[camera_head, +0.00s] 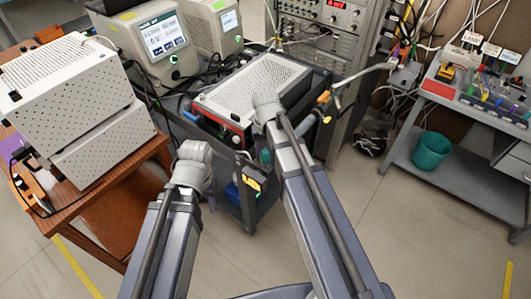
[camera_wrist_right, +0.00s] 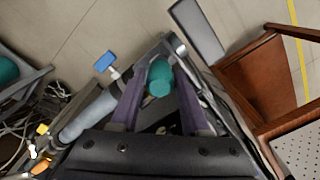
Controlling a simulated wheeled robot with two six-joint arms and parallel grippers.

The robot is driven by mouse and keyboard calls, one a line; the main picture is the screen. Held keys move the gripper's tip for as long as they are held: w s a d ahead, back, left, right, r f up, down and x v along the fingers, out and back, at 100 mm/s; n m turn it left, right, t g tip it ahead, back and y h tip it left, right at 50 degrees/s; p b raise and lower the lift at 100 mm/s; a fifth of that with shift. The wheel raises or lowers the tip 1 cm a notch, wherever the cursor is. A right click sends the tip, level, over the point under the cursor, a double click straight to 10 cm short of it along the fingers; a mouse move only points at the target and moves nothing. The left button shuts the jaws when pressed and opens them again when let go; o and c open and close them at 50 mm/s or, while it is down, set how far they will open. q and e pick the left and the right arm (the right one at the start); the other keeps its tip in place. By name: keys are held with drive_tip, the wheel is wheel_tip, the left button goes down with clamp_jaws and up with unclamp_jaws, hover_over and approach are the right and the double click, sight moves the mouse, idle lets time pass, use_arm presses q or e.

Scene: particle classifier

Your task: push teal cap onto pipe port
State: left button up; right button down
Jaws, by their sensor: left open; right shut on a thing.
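The teal cap (camera_wrist_right: 160,78) is between the two purple-grey fingers of my right gripper (camera_wrist_right: 161,86) in the right wrist view, and the gripper is shut on it. In the head view a teal patch of the cap (camera_head: 265,157) shows beside my right forearm, low at the cart's front. A grey pipe (camera_wrist_right: 86,117) lies left of the cap in the right wrist view, apart from it. I cannot tell which opening is the port. My left gripper (camera_head: 208,198) hangs open at the cart's front left, its fingers largely hidden by its wrist.
A perforated white instrument (camera_head: 255,88) sits on the dark cart. A blue valve handle (camera_wrist_right: 105,62) stands near the pipe. A wooden table with white boxes (camera_head: 75,105) is at left. A teal bin (camera_head: 431,150) is on the right bench's lower shelf. Floor at front right is clear.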

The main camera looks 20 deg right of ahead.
sight(266, 152)
drive_tip(key=shift+f+b, duration=0.5)
drive_tip(key=shift+f, duration=0.1)
drive_tip(key=shift+c, duration=1.5)
unclamp_jaws()
drive_tip(key=shift+r, duration=0.2)
wheel_tip(266, 152, up, 8)
drive_tip(key=p, duration=0.8)
drive_tip(key=shift+f, duration=0.2)
drive_tip(key=shift+f, duration=0.1)
drive_tip(key=s+a+n+h, duration=0.1)
drive_tip(key=s+a+n, duration=0.4)
drive_tip(key=s+a, duration=0.5)
drive_tip(key=s, duration=0.4)
drive_tip(key=shift+s+a, duration=0.15)
drive_tip(key=shift+s, duration=0.05)
